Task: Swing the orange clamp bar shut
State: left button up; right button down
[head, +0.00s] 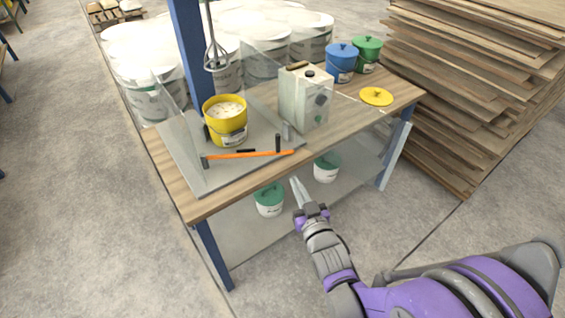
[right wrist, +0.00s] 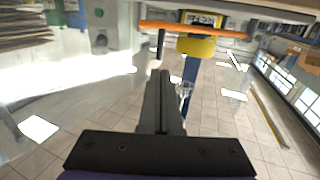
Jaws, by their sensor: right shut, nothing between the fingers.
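The orange clamp bar (head: 245,154) lies across the front of a grey base plate (head: 190,170), in front of a yellow bucket (head: 226,128) with pale contents. A dark upright handle (head: 278,143) stands near its right end, and a small grey post (head: 287,130) stands behind that end. I cannot tell whether bar and post touch. My right gripper (head: 295,183) is shut and empty, below and in front of the bar's right end, apart from it. The right wrist view shows the bar (right wrist: 195,28) beyond my closed fingers (right wrist: 162,85). My left gripper is out of view.
A pale box-shaped can (head: 305,97) stands right of the plate on the wooden table (head: 345,112). Blue (head: 341,64) and green (head: 367,54) buckets and a yellow lid (head: 376,96) are farther right. Clear panels and a blue post (head: 190,55) rise behind. Floor in front is clear.

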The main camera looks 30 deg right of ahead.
aim_at(279, 143)
jog(key=x, duration=1.3)
jog(key=shift+w+d+r+b, duration=0.1)
jog(key=shift+w+r+b, duration=0.15)
jog(key=shift+w+b, duration=0.1)
jog(key=shift+w+d, duration=0.1)
jog(key=x, duration=0.7)
jog(key=d+x, duration=0.1)
jog(key=x, duration=0.3)
jog(key=shift+w+d+p, duration=0.1)
jog(key=shift+d+p, duration=0.05)
jog(key=shift+p, duration=0.25)
jog(key=shift+x, duration=0.9)
jog(key=shift+r, duration=0.15)
